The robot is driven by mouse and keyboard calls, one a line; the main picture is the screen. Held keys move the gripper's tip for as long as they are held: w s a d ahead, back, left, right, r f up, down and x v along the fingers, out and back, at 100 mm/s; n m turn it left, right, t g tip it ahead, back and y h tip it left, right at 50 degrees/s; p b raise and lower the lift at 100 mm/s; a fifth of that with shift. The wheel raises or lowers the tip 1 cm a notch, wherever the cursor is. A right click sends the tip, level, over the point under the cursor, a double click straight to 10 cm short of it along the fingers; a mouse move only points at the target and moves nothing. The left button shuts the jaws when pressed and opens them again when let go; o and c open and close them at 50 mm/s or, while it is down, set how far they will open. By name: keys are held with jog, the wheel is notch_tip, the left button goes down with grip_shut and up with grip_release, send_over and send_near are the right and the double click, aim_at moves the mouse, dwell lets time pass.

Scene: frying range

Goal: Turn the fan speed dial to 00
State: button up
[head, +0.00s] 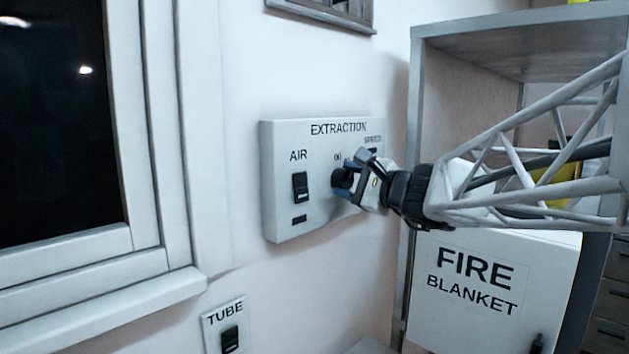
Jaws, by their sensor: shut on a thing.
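A white wall panel (281,215) marked EXTRACTION holds a black AIR rocker switch (300,187) at its left. To the right of that switch is a black dial (340,180), partly hidden by my gripper. A small mark that looks like 00 shows just above the dial's upper left; the dial's pointer cannot be made out. My gripper (351,181) reaches in from the right and is shut on the dial.
A dark window (55,120) with a white frame is at the left. A TUBE switch plate (226,327) is below the panel. A grey shelf unit (416,100) and a white FIRE BLANKET box (480,310) stand at the right, close to my arm.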

jog(key=n, duration=0.6)
jog(key=shift+f, duration=0.1)
dwell(0.4)
jog(key=o, duration=0.9)
jog(key=shift+s+d, duration=0.1)
jog(key=shift+s, duration=0.05)
jog(key=v, duration=0.7)
jog(key=shift+s+d, duration=0.2)
